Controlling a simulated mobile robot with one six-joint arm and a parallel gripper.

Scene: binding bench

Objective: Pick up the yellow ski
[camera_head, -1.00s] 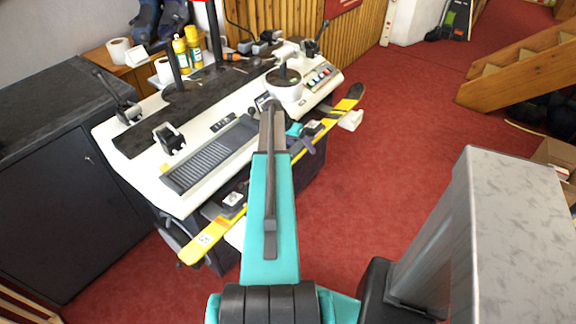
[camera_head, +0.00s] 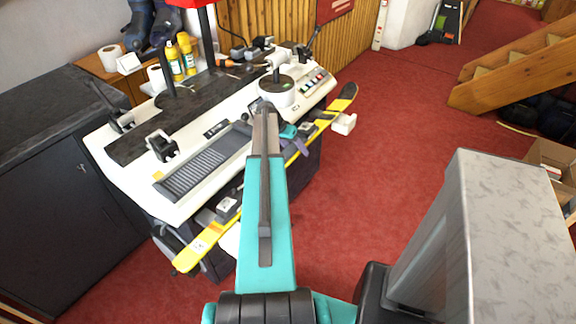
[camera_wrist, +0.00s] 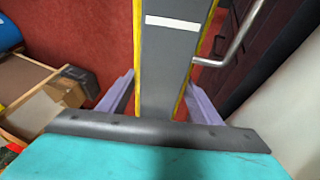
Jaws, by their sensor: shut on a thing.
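The yellow ski (camera_head: 201,245) lies lengthwise along the near edge of the binding bench (camera_head: 120,180), with its dark-marked end (camera_head: 348,92) at the far right. Bindings sit on its top. My arm hides part of its middle. My gripper (camera_head: 297,138) is at the ski's far half, partly hidden by my arm. In the wrist view the ski shows its grey face with yellow edges and a white band (camera_wrist: 172,22). The purple fingers of my gripper (camera_wrist: 160,85) stand on either side of it, shut on it.
A white block (camera_head: 344,124) is beside the ski's far end. Yellow bottles (camera_head: 180,58) and paper rolls stand behind the bench. A dark cabinet (camera_head: 60,190) is at the left, wooden stairs (camera_head: 515,70) at the right. Red floor between is open.

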